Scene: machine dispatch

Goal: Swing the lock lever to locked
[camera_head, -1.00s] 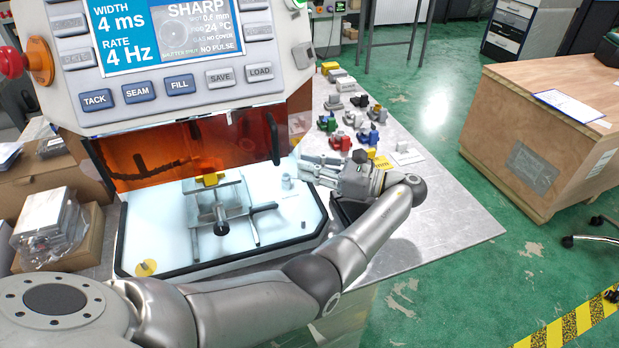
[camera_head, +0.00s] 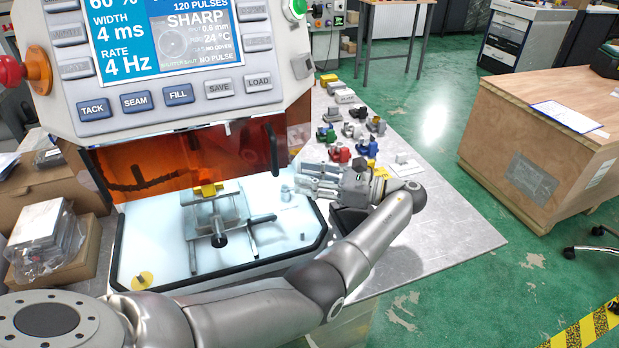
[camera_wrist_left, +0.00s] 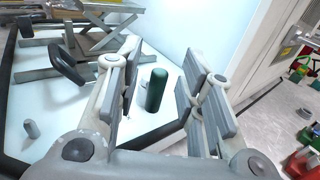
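A lab jack (camera_head: 217,207) with a black knob (camera_head: 219,240) and a bar reaching right stands on the white floor of the machine chamber. In the left wrist view, a dark lever-like handle (camera_wrist_left: 70,62) shows beside the jack legs (camera_wrist_left: 105,30). I cannot tell whether it is the lock lever or how it is set. My left gripper (camera_head: 298,180) is at the chamber's right side, fingers pointing left. In the wrist view its fingers (camera_wrist_left: 150,95) are apart, with a dark green cylinder (camera_wrist_left: 157,90) standing between them, apparently untouched. My right gripper is not in view.
An amber shield (camera_head: 190,160) hangs above the chamber under the control panel (camera_head: 175,95). A small grey peg (camera_head: 302,237) stands on the chamber floor. Several coloured parts (camera_head: 345,135) lie on the metal table (camera_head: 440,235) behind my gripper. A wooden crate (camera_head: 540,140) stands at right.

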